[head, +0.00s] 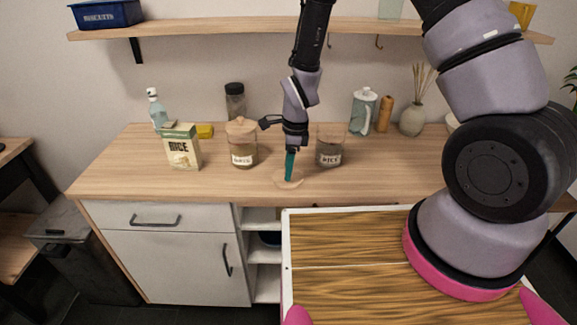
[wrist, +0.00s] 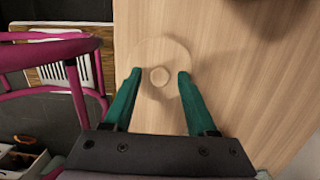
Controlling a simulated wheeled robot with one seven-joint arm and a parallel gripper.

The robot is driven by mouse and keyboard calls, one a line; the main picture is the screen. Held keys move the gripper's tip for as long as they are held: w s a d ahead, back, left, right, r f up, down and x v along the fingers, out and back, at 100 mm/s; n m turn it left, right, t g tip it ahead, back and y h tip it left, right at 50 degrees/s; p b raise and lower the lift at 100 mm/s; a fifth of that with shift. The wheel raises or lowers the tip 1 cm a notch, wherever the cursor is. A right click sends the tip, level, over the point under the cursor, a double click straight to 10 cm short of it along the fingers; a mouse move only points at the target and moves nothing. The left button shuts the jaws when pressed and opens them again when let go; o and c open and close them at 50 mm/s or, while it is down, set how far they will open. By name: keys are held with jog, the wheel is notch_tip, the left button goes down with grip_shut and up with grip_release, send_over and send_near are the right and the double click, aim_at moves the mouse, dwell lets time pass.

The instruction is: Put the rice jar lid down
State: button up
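The rice jar lid (wrist: 172,51) is a round, pale wooden disc with a small knob in its middle. It appears to lie flat on the wooden counter, close to the front edge, and also shows in the head view (head: 294,184). My gripper (wrist: 159,76) has its teal fingers apart on either side of the knob, with gaps between them and it. In the head view my gripper (head: 289,178) points down over the lid. The rice jar (head: 330,151), clear glass with a label, stands without a lid behind and right of it.
A second glass jar (head: 242,150) with a wooden lid stands to the left, beside a rice carton (head: 182,147). A bottle, yellow sponge, dark-lidded jar, blue pitcher (head: 363,111) and reed vase line the back. A shelf (head: 220,31) hangs above. Counter in front of the carton is clear.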

notch_tip(320, 180, up, 12)
jog(key=d, duration=0.1)
jog(key=shift+d+r, duration=0.2)
jog(key=shift+d, duration=0.05)
notch_tip(320, 180, up, 11)
jog(key=n+t+y, duration=0.1)
jog(key=n+t, duration=0.1)
jog(key=n, duration=0.1)
send_over(294, 176)
jog(key=d, duration=0.5)
jog(key=d+r+n+t, duration=0.1)
jog(key=d+r+n, duration=0.2)
jog(key=d+r, duration=0.3)
jog(key=s+d+r+n+t, duration=0.4)
jog(key=s+d+r+n, duration=0.4)
jog(key=s+d+r, duration=0.2)
jog(key=v, duration=0.4)
jog(key=shift+a+r, duration=0.2)
jog(key=shift+a, duration=0.2)
